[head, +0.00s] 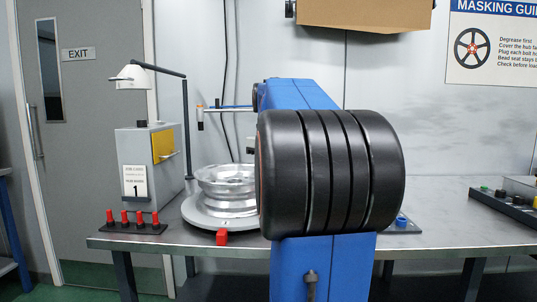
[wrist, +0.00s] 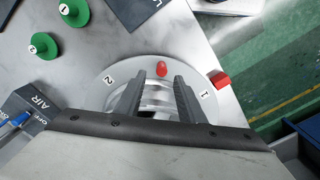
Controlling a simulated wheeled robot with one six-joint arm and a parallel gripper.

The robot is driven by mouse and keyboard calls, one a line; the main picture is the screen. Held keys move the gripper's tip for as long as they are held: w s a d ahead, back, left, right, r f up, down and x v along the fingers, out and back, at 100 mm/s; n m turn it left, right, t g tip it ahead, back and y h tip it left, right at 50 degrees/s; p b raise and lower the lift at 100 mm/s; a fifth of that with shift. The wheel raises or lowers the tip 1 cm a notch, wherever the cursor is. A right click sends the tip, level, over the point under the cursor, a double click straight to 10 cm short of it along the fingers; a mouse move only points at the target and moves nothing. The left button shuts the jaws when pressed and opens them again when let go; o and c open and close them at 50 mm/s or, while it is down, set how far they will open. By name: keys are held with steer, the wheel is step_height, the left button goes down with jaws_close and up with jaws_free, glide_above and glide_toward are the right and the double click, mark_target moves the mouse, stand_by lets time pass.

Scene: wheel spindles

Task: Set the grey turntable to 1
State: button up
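The grey turntable (head: 200,217) is a round disc on the bench, left of my arm in the head view, with a silver wheel rim (head: 226,181) on it. In the wrist view the disc (wrist: 127,73) carries the numbers 2 and 1 and a red peg (wrist: 162,68). A red block (wrist: 220,79) stands at the rim near the number 1; I cannot tell if they line up exactly. The block also shows in the head view (head: 221,238). My gripper (wrist: 160,78) is open over the disc, the peg between or just beyond its fingertips. Contact is unclear.
A grey box (head: 133,150) with a card reading 1 stands left of the turntable. Several red-topped pegs (head: 134,227) sit in front of it. Two green pieces (wrist: 74,12) lie on the bench in the wrist view. My arm hides the middle of the bench.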

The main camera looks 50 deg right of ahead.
step_height(320, 180, up, 10)
steer(key=shift+r, duration=0.2)
stand_by(0.7)
